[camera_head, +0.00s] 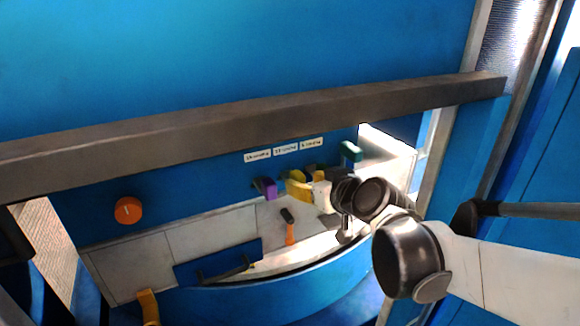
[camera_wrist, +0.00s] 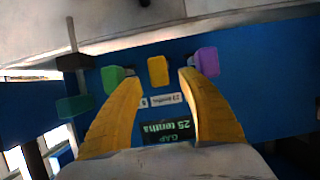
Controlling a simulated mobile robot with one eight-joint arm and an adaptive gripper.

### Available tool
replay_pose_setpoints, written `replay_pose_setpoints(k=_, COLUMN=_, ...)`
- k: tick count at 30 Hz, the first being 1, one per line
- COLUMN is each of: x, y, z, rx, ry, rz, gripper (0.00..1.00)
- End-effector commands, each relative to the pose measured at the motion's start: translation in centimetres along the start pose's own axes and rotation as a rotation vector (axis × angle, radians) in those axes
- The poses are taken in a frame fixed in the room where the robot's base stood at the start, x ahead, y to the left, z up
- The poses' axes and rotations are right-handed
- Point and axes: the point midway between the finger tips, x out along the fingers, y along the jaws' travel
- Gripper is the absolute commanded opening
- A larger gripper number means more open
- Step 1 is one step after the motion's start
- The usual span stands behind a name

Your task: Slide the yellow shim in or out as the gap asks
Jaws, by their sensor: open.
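The yellow shim (camera_wrist: 158,70) shows in the wrist view as a small block at the blue panel, between a green block (camera_wrist: 112,78) and a purple block (camera_wrist: 207,60). My gripper (camera_wrist: 158,80) has two yellow fingers spread apart, one on each side of the shim in the picture. I see no clear contact with it. A dark plate (camera_wrist: 167,132) with upside-down green text reads "GAP 25 tenths". A white label by the shim appears to read 23 tenths. In the head view my gripper (camera_head: 290,182) is at the panel, right of the purple block (camera_head: 266,187), hiding the shim area.
A thick grey-brown beam (camera_head: 250,122) crosses above the panel. An orange knob (camera_head: 128,210) is at left. A dark green block (camera_wrist: 75,107) is at left in the wrist view.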

Motion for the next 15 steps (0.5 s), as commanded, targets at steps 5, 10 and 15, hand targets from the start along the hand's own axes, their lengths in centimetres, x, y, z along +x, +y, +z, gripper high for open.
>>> replay_pose_setpoints(k=5, x=2.7, y=0.0, z=0.0, rx=-0.001, ry=0.0, rz=0.0, gripper=0.47)
replay_pose_setpoints(k=10, x=4.0, y=0.0, z=0.0, rx=0.0, ry=-0.001, rz=0.0, gripper=0.47)
replay_pose_setpoints(k=15, x=4.2, y=0.0, z=0.1, rx=0.0, ry=-0.001, rz=0.0, gripper=0.47)
